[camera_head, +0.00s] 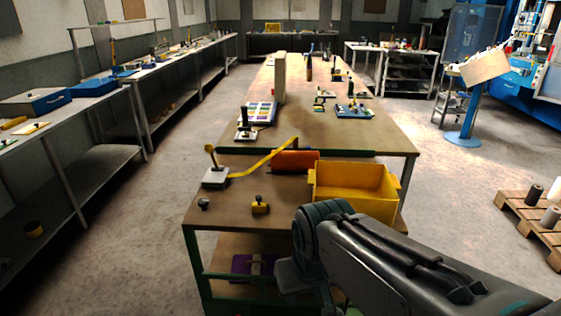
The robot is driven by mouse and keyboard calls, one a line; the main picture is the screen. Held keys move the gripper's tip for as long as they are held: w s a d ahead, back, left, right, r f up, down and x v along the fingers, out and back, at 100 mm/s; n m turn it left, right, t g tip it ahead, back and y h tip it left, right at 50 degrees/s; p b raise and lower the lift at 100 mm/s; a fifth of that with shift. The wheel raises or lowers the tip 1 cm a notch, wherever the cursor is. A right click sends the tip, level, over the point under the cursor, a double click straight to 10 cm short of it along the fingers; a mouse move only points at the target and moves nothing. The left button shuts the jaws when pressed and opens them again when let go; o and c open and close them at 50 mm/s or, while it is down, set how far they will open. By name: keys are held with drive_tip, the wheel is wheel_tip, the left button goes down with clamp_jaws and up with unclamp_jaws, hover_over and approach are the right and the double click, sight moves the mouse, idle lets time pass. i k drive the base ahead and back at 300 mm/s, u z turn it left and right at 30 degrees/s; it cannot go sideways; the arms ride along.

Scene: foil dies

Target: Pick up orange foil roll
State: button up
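The orange foil roll (297,161) lies on its side on the near part of the wooden workbench (180,222). It sits just left of and behind the yellow bin (353,181). The yellow arm of a lever tool (215,177) reaches up toward the roll's left end and partly overlaps it. My arm comes in from the lower right, in front of the bench. My gripper (290,274) hangs low at the near edge, well below and in front of the roll. Its fingers cannot be made out, and no roll is at it.
A small yellow-and-black piece (260,205) and a dark knob (203,204) stand on the bench's near edge. A purple item (245,266) lies on the lower shelf. A second bench behind holds several tools. Floor is open on both sides; a pallet (535,226) stands right.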

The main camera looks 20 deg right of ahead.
sight(289, 160)
drive_tip(key=u, duration=0.05)
drive_tip(key=i, duration=1.15)
drive_tip(key=z, duration=0.7)
